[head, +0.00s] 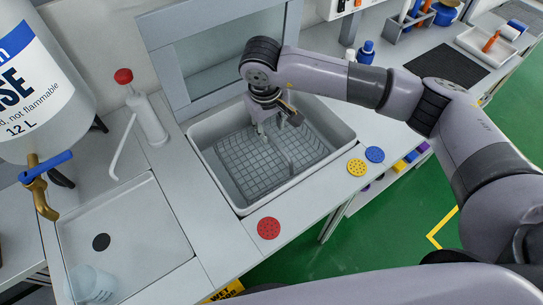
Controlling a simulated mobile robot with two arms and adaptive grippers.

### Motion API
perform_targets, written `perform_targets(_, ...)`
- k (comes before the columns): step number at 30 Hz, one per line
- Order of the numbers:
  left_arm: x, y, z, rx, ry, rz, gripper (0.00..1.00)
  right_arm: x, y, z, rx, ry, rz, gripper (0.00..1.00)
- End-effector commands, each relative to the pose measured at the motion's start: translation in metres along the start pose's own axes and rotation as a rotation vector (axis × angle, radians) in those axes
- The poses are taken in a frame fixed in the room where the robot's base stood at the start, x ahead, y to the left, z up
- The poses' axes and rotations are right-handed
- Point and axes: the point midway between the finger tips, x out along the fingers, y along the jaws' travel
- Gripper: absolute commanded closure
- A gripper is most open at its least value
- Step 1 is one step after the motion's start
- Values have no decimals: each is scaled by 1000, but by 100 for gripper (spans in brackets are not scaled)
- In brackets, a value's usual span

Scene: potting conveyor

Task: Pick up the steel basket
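The steel basket (254,165) is a dark grey wire-mesh basket. It sits low inside a light grey rectangular basin (230,192) set into the bench. A thin pale upright part, possibly its handle, stands near its middle. My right gripper (278,127) reaches in from the right and points down over the far part of the basket. Its fingers look spread apart, with nothing clearly held between them. The gripper and wrist hide part of the basket's far side, and I cannot tell whether the fingertips touch it. My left gripper is not in view.
Left of the basin are a red-topped tap (146,112), a shallow sink (140,248) and a hanging container (40,85). Red (268,228), yellow (357,167) and blue (375,154) discs lie by the basin's front edge. A raised grey panel stands behind the basin.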

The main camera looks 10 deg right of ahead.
Motion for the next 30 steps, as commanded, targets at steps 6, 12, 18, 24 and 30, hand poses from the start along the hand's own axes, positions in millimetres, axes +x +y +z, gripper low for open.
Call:
perform_targets(6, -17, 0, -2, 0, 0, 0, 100, 28, -4, 5, 0, -7, -2, 66)
perform_targets(12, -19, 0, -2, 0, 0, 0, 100, 47, -4, 4, 0, -2, 0, 66)
perform_targets(18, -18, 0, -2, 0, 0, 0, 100, 48, -4, 3, 0, -1, 0, 66)
perform_targets(24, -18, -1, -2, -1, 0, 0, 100, 48, -4, 3, 0, -1, 0, 79)
perform_targets(30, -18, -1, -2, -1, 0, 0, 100, 48, -4, 4, 0, -1, 0, 92)
